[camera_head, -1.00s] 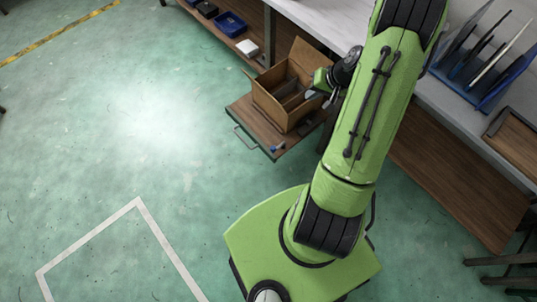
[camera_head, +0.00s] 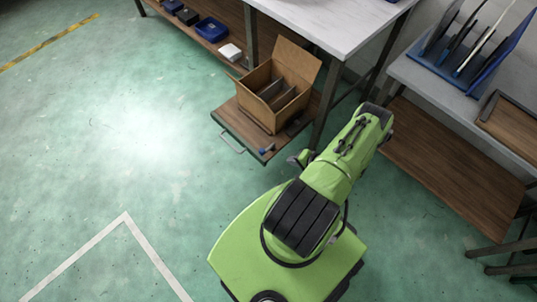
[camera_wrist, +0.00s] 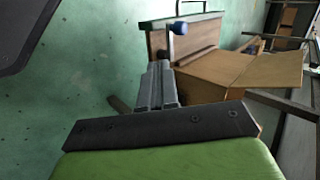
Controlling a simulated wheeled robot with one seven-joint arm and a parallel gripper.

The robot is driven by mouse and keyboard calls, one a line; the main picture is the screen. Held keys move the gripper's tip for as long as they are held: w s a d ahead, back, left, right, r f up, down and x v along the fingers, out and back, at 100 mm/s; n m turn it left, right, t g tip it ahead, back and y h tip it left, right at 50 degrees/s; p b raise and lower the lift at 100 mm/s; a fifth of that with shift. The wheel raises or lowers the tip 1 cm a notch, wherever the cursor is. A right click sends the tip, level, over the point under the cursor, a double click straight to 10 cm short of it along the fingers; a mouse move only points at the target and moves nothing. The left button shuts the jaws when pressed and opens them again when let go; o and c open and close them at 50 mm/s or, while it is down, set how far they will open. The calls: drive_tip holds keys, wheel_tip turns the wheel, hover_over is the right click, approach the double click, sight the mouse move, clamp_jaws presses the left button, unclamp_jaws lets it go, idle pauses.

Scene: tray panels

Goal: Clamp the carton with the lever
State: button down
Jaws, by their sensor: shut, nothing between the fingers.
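The carton (camera_head: 257,104) is an open brown cardboard box with dividers inside and its flap raised. It stands on a pulled-out wooden panel (camera_head: 226,115) with a metal handle. A lever with a blue knob (camera_head: 264,151) is at the panel's front right corner, beside the carton. In the wrist view the blue knob (camera_wrist: 180,28) stands out beyond my fingers, with the carton (camera_wrist: 226,72) to its right. My gripper (camera_wrist: 158,70) is shut and empty, apart from both. In the head view my gripper (camera_head: 297,160) is small and partly hidden, right of the knob.
A white-topped table (camera_head: 330,22) stands behind the carton, its leg close to the panel's right side. A lower shelf (camera_head: 205,45) holds blue and dark bins and a white box. A rack of panels (camera_head: 470,45) is at the upper right. The floor left of the panel is clear.

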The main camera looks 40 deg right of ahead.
sight(264, 154)
drive_tip(key=b+x, duration=0.1)
drive_tip(key=x, duration=0.3)
drive_tip(key=w+r+b+x, duration=0.1)
drive_tip(key=b+x, duration=0.1)
drive_tip(key=x, duration=0.2)
drive_tip(key=b+x, duration=0.2)
drive_tip(key=x, duration=0.3)
drive_tip(key=shift+w+a+r, duration=0.2)
drive_tip(key=shift+w+r, duration=0.15)
drive_tip(key=shift+r, duration=0.05)
drive_tip(key=shift+w+r, duration=0.1)
drive_tip(key=shift+w, duration=0.05)
drive_tip(key=shift+a, duration=0.15)
